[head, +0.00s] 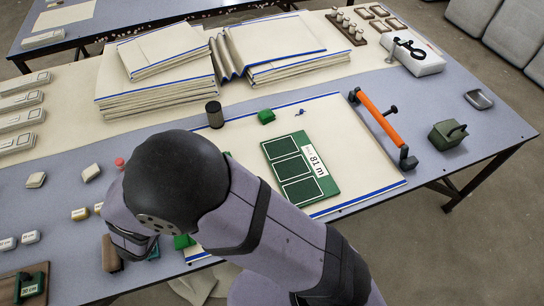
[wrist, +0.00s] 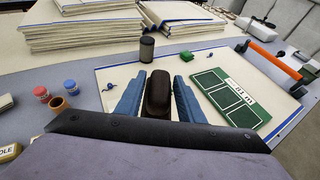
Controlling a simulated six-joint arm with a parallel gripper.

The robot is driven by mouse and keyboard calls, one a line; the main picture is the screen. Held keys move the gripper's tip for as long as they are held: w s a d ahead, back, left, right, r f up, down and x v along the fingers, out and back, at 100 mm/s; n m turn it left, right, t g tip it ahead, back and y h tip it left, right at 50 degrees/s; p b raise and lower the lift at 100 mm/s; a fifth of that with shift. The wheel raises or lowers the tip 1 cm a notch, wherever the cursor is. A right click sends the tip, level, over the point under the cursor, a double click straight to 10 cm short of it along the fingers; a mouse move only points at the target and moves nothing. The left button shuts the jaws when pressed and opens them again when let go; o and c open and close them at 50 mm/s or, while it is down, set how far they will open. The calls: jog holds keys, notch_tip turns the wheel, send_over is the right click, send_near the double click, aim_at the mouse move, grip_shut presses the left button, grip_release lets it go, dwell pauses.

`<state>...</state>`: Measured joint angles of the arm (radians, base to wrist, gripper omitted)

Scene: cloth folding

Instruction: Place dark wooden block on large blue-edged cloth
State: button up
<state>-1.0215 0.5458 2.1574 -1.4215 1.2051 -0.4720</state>
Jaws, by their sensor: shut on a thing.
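The large blue-edged cloth (head: 350,150) lies flat on the table, cream with blue strips along its edges. It also shows beyond my gripper in the wrist view (wrist: 210,58). My gripper (wrist: 160,82) is shut on the dark wooden block (wrist: 158,95), which stands between its two blue fingers. In the wrist view the block overlaps the cloth's near left part; its height above the surface is unclear. In the head view my arm covers the cloth's near left corner and hides most of the gripper. A brown piece (head: 110,253) shows beside the gripper there.
A green panel marked 81 m (head: 300,168) lies on the cloth, with a green block (head: 266,116) behind it. A dark cylinder (head: 214,114) stands at the cloth's back left. An orange-handled tool (head: 380,122) lies at the right. Cloth stacks (head: 160,85) fill the back.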

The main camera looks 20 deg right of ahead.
jog(key=s+d+f+m+g+h, duration=0.1)
jog(key=s+d+f, duration=0.3)
jog(key=d, duration=0.4)
jog(key=shift+s+d+m+g+h, duration=0.15)
jog(key=shift+s+m+g+h, duration=0.25)
jog(key=shift+s+m+h, duration=0.45)
jog(key=shift+f, duration=0.1)
jog(key=shift+f, duration=4.95)
jog(key=shift+f, duration=0.1)
jog(key=o, duration=1.1)
